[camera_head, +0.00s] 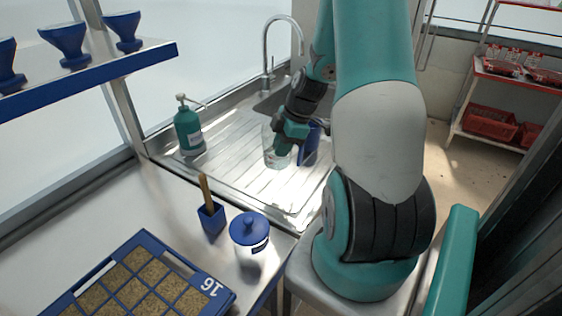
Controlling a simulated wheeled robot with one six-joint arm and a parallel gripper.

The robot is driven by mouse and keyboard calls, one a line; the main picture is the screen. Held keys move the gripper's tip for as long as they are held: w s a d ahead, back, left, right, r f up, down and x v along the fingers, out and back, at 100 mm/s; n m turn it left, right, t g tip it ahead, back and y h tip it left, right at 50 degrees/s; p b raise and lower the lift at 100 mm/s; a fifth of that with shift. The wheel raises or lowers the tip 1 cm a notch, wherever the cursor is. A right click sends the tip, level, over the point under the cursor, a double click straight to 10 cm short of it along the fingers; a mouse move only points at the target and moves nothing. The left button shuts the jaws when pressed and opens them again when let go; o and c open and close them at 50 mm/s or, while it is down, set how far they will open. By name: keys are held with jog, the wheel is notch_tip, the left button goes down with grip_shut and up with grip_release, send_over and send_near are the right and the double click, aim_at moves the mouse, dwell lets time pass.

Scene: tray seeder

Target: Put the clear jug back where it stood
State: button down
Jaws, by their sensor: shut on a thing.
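The clear jug (268,154) is upright on or just above the ribbed steel draining board (225,175); I cannot tell whether its base touches. My gripper (284,147) reaches down at the jug's right side and is shut on it. The gripper and wrist hide part of the jug's upper right. A dark blue item (311,150) stands just right of the gripper, partly hidden by my arm.
A green pump bottle (188,131) stands at the board's left. The sink and tap (268,55) lie behind. The board's left middle is clear.

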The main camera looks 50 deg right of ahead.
aim_at(280, 165)
jog(key=shift+f, duration=2.75)
jog(key=c, duration=1.1)
grip_release()
jog(key=shift+c, duration=0.2)
